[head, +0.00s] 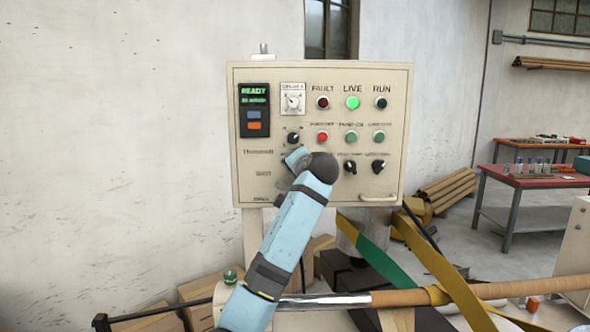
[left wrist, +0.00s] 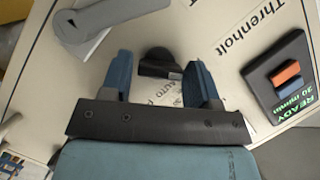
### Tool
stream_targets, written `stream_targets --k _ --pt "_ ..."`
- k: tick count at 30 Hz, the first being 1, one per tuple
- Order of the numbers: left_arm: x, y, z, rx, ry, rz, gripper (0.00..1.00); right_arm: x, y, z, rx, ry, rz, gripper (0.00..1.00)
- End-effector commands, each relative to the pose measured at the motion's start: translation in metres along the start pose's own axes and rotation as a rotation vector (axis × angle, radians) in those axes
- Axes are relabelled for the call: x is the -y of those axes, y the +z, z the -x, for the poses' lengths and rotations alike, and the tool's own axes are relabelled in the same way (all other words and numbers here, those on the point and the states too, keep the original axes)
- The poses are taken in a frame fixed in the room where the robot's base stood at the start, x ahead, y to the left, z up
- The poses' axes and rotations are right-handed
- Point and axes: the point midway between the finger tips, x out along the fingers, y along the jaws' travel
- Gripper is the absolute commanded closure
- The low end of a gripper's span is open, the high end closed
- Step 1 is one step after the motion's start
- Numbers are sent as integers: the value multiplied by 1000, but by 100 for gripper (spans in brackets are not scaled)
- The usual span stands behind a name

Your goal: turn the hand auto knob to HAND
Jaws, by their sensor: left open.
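The hand auto knob (head: 293,138) is a small black knob on the beige control panel (head: 222,150), right of the display. In the left wrist view the black knob (left wrist: 158,64) sits between two blue fingers, with a partly hidden "AUTO" label beside it. My left gripper (left wrist: 160,72) is open, its fingers on either side of the knob with gaps showing; I cannot tell any contact. In the head view my arm hides most of this gripper, just below the knob. The knob's exact setting is unclear. My right gripper is in neither view.
A READY display (head: 254,92) with orange and blue buttons is left of the knob. A white-faced dial (head: 292,101) is above it. Lamps, buttons and other black knobs (head: 378,167) are to the right. A grey lever (left wrist: 88,22) shows in the wrist view.

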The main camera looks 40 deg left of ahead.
Motion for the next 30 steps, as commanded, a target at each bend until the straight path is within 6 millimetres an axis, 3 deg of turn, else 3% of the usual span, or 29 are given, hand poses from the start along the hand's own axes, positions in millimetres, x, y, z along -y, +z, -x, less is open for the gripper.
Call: stream_targets --k 5,18,24,30 --pt "-2 0 22 -3 0 3 45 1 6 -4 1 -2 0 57" --pt "-2 0 116 -4 2 3 45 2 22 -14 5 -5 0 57" --pt "-1 0 134 -2 1 1 45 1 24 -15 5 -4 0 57" --pt "0 0 137 -1 1 1 45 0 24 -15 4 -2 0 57"
